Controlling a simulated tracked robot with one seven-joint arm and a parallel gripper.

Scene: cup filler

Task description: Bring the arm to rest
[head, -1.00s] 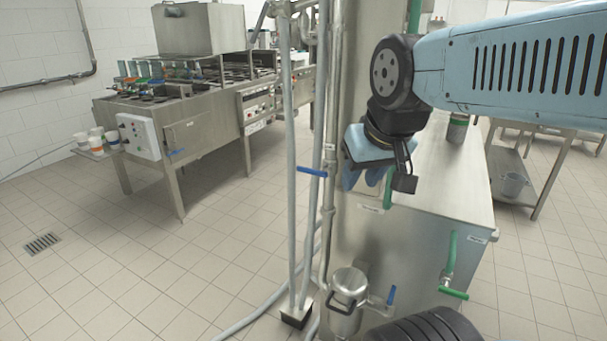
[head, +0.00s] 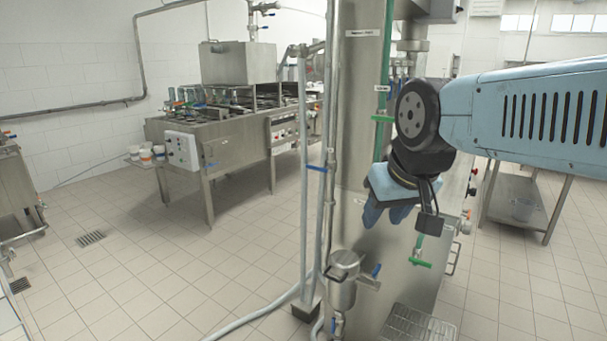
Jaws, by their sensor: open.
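My arm reaches in from the right edge of the head view, light blue with a black wrist joint. My gripper (head: 388,214) hangs below that joint, its blue fingers pointing down. The fingers appear empty and hang in front of the tall steel cabinet (head: 350,90). The gap between the fingers is hard to make out at this angle. I cannot tell how far the gripper is from the cabinet's face.
A steel cup filler machine (head: 230,130) stands at the back left, with several cups (head: 145,155) on its side shelf. Vertical pipes (head: 304,180) and a small steel canister (head: 342,280) stand left of the gripper. A steel table (head: 520,200) is at right. The left floor is open.

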